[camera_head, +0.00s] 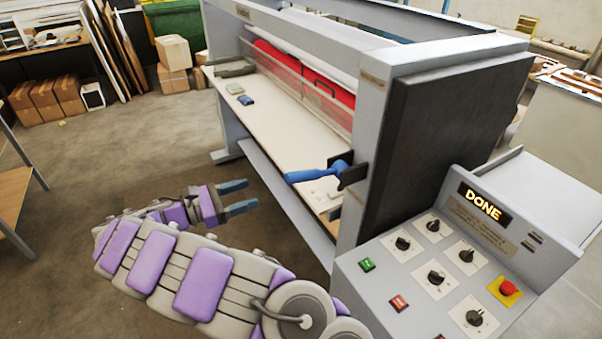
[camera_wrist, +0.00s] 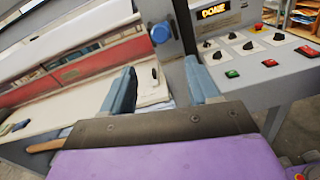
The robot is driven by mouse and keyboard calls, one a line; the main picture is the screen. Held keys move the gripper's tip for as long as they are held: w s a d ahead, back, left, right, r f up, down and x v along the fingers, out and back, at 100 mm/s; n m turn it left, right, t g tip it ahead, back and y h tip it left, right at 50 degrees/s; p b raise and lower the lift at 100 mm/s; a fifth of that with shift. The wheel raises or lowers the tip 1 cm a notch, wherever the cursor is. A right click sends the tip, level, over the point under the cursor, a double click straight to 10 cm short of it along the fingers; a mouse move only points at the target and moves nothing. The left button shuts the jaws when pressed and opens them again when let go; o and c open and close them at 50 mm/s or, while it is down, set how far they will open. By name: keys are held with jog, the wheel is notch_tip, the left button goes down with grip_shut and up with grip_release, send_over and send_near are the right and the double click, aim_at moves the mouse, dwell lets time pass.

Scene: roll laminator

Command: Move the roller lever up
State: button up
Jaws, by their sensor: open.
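The roller lever (camera_head: 312,175) is a blue handle on a dark bracket at the front post of the laminator (camera_head: 375,110). In the head view it points left and slightly down from its pivot. In the wrist view its rounded blue end (camera_wrist: 160,33) shows above and between my fingers. My gripper (camera_head: 237,197) is open and empty, left of the lever and apart from it. In the wrist view my gripper's blue fingers (camera_wrist: 163,88) are spread, with the laminator's bed behind them.
A control panel (camera_head: 400,275) with knobs, buttons and a lit "DONE" display (camera_head: 481,204) stands at the right. Red rollers (camera_head: 310,85) lie behind a clear guard. Cardboard boxes (camera_head: 172,52) stand at the back left.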

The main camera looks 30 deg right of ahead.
aim_at(302, 175)
jog(key=d+b, duration=0.1)
jog(key=d, duration=1.6)
jog(key=shift+s, duration=0.1)
jog(key=shift+a, duration=0.1)
jog(key=shift+c, duration=0.2)
grip_shut()
jog(key=shift+r, duration=0.1)
